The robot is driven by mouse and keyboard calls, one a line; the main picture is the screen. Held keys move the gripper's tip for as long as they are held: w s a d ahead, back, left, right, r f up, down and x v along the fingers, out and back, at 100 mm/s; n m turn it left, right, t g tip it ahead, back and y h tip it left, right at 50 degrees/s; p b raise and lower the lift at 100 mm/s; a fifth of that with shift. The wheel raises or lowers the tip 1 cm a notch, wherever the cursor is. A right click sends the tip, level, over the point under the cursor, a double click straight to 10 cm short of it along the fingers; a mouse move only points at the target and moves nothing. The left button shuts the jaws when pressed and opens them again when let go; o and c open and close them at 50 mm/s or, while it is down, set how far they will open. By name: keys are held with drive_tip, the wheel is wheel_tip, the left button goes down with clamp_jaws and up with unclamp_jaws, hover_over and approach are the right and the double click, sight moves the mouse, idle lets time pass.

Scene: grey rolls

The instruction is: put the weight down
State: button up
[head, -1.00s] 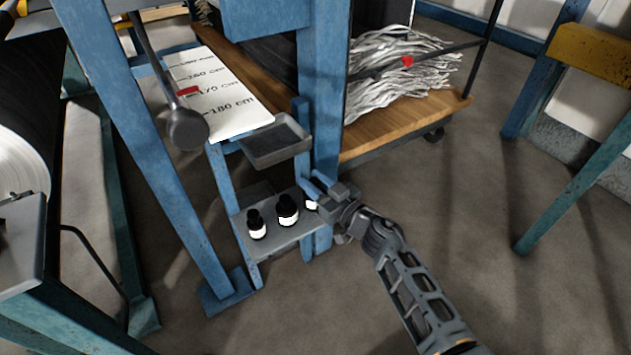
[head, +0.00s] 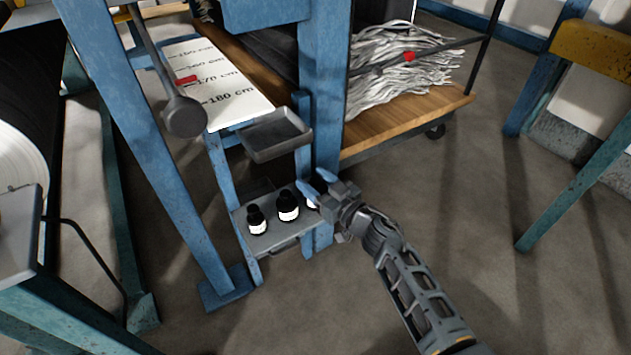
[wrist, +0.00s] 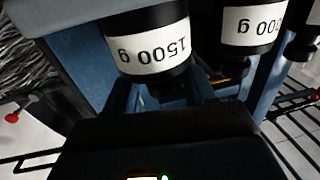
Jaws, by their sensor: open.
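The weight, a black cylinder with a white label reading 1500 g (wrist: 155,47), is nearest my gripper in the wrist view, upside down there with its dark knob pointing down the picture. My gripper (head: 318,188) is open, its blue fingers at the right end of the low grey shelf (head: 270,240). In the head view this weight (head: 312,203) is mostly hidden by the gripper and appears to stand on that shelf. Two more black weights, a smaller one (head: 257,220) and a bigger one (head: 288,206), stand to its left. The wrist view shows another label (wrist: 250,25), partly cut off.
A shallow grey tray (head: 290,148) is above the shelf. A blue post (head: 324,110) stands right behind the gripper. A lever with a round grey bob (head: 185,117) hangs at left before a cm scale (head: 235,100).

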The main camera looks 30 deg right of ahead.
drive_tip(key=shift+s+r, duration=0.1)
drive_tip(key=shift+r, duration=0.1)
drive_tip(key=s+d+p, duration=0.2)
drive_tip(key=s+p, duration=0.2)
drive_tip(key=s, duration=0.7)
drive_tip(key=shift+s, duration=0.35)
drive_tip(key=s+a+r+h, duration=0.1)
drive_tip(key=s+a+r, duration=0.15)
drive_tip(key=s, duration=0.45)
drive_tip(key=s+a+r+m+h, duration=0.1)
drive_tip(key=s+a+r, duration=0.15)
drive_tip(key=s, duration=0.45)
drive_tip(key=s+a+r, duration=0.2)
drive_tip(key=s+a, duration=0.1)
drive_tip(key=s, duration=0.4)
drive_tip(key=s+a+r+g, duration=0.2)
drive_tip(key=s+r+g, duration=0.1)
drive_tip(key=s+r, duration=0.9)
drive_tip(key=shift+s+r+m+h, duration=0.2)
drive_tip(key=shift+s+m+h, duration=0.2)
drive_tip(key=shift+s, duration=0.5)
